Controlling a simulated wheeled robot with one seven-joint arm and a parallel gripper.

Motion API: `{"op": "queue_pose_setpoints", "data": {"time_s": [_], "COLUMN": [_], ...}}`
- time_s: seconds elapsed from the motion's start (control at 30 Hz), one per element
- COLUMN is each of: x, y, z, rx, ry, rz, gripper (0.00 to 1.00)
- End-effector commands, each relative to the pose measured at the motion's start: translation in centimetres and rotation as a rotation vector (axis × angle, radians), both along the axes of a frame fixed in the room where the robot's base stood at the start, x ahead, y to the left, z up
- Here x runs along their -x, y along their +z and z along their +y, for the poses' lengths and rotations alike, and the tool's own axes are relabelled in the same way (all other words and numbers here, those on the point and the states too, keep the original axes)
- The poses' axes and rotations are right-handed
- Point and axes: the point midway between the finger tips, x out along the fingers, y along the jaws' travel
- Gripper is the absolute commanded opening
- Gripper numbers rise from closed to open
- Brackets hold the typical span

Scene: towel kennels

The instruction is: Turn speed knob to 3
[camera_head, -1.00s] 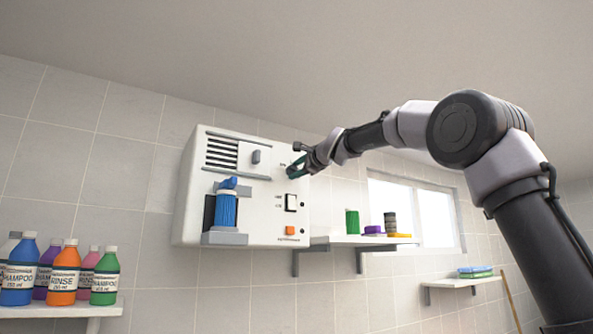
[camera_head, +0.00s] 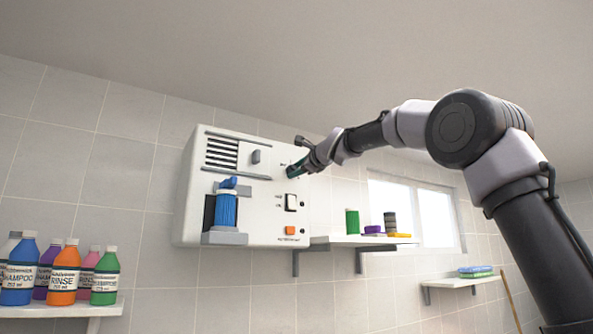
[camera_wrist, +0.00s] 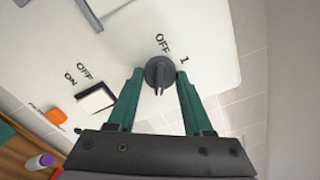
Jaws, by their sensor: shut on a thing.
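The speed knob (camera_wrist: 159,72) is a dark round dial on the white machine panel (camera_wrist: 125,45). Its narrow raised grip points toward the bottom of the wrist view. The printed labels OFF (camera_wrist: 162,43) and 1 (camera_wrist: 184,60) show beside it; no 3 can be seen. My gripper (camera_wrist: 159,78) has its green fingers on either side of the knob, shut on it. In the head view my gripper (camera_head: 294,169) is at the upper right of the white machine (camera_head: 262,205) and hides the knob.
A rocker switch (camera_wrist: 95,99) marked ON and OFF and an orange button (camera_wrist: 55,116) are near the knob. A blue cylinder (camera_head: 225,208) sits in the machine's front. A shelf (camera_head: 370,240) with small items is at its right; bottles (camera_head: 62,275) stand at far left.

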Motion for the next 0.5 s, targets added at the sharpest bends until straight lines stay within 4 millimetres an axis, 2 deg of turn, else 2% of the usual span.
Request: {"op": "queue_pose_setpoints", "data": {"time_s": [0.03,0.1,0.5], "x": [-0.05,-0.05,0.40], "y": [-0.16,-0.15,0.04], "z": [0.04,0.03,-0.31], "rx": [0.000,0.000,0.000], "ry": [0.001,0.001,0.000], "rz": [0.004,0.004,0.000], "gripper": [0.54,0.80,0.80]}}
